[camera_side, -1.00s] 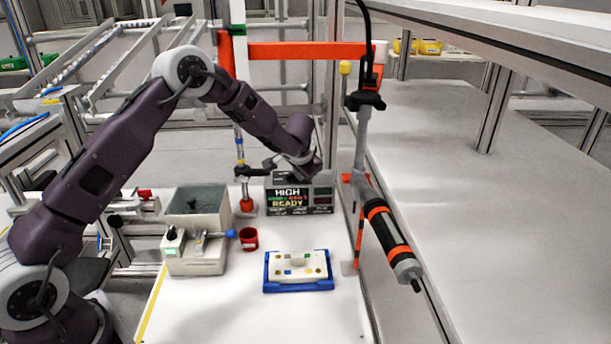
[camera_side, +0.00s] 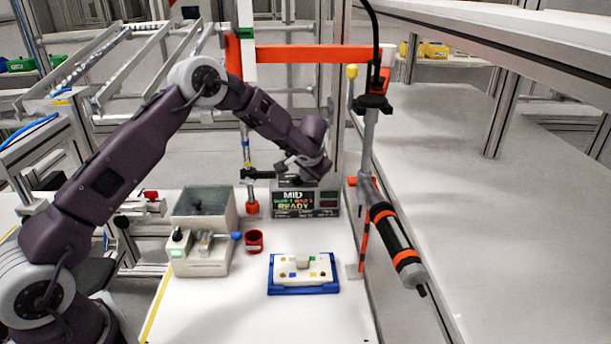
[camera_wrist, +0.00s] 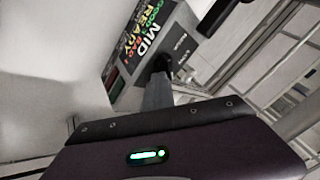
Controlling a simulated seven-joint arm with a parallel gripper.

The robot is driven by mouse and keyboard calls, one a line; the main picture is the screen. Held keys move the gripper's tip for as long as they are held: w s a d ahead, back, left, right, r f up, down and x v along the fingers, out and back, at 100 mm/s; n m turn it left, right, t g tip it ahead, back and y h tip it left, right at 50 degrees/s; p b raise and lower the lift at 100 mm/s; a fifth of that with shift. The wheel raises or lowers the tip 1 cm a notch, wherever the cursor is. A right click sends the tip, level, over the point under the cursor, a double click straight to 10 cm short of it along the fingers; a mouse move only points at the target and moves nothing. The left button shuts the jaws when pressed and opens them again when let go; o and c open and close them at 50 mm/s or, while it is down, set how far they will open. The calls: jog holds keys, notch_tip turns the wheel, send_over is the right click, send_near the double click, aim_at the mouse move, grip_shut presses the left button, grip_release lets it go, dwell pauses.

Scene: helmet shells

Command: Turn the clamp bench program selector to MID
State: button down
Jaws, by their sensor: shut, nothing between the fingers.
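The clamp bench display panel (camera_side: 306,203) stands at the back of the white table in the side view and reads MID and READY. It also shows tilted in the wrist view (camera_wrist: 145,38), again with MID. A dark round selector knob (camera_wrist: 163,62) sits beside the text. My gripper (camera_wrist: 158,80) is shut, with its grey fingers pointing at the knob. The tips are at or very near the knob; I cannot tell whether they touch it. In the side view my wrist is just above the panel, and the fingertips cannot be made out.
A grey box machine (camera_side: 202,243) with a blue-ended lever and a red cup (camera_side: 254,241) stand left of centre. A blue tray (camera_side: 303,288) holding a white block is in front. A hanging black-and-orange tool (camera_side: 398,245) is at right. The front table area is clear.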

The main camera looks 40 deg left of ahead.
jog(key=shift+w+a+n+g+y, duration=0.1)
jog(key=shift+a+n+g+y, duration=0.35)
jog(key=shift+n, duration=0.35)
jog(key=shift+w, duration=0.1)
jog(key=shift+w+a, duration=0.1)
jog(key=shift+w, duration=0.15)
